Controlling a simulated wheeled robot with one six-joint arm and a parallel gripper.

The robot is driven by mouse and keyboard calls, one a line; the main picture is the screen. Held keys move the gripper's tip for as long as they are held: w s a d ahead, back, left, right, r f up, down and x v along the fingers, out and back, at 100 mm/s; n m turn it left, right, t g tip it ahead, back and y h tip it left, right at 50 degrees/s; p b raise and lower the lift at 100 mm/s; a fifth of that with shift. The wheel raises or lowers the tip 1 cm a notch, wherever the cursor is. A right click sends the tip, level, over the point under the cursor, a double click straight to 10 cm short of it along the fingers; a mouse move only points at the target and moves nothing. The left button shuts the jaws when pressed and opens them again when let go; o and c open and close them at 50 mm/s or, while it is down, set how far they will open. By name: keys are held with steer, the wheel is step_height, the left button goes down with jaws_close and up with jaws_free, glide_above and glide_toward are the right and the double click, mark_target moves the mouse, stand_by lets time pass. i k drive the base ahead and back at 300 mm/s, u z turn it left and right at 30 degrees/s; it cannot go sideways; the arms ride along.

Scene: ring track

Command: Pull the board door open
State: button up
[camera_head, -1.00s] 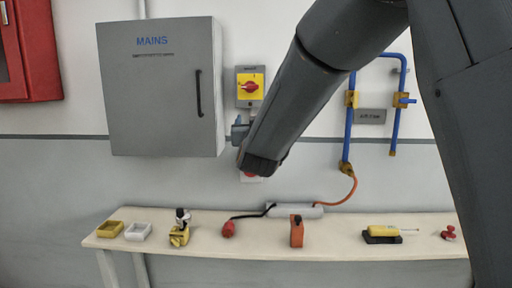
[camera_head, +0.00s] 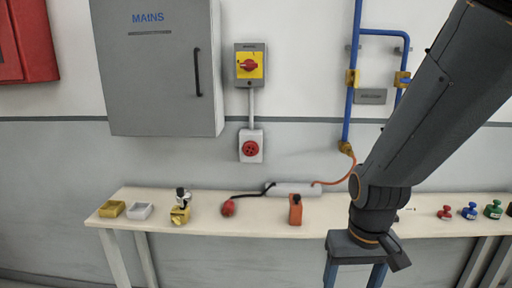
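The board is a grey cabinet marked MAINS (camera_head: 160,70) on the wall at the upper left. Its door looks closed, flush with the box. A black vertical bar handle (camera_head: 197,73) is near the door's right edge. My gripper (camera_head: 353,279) points down at the lower right, in front of the bench. Its two blue fingers are apart with nothing seen between them; the fingertips run to the picture's bottom edge. It is well to the right of and below the handle, and apart from it.
A yellow-and-red rotary switch (camera_head: 249,66) and a red socket (camera_head: 250,146) are right of the board. Blue pipes (camera_head: 352,90) are further right. A bench (camera_head: 260,228) with several small items runs below. A red cabinet (camera_head: 24,40) is at the far left.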

mark_target(155, 58)
steer(key=k, duration=0.5)
steer(key=u, duration=1.75)
steer(key=i, duration=0.9)
steer(key=z, duration=1.15)
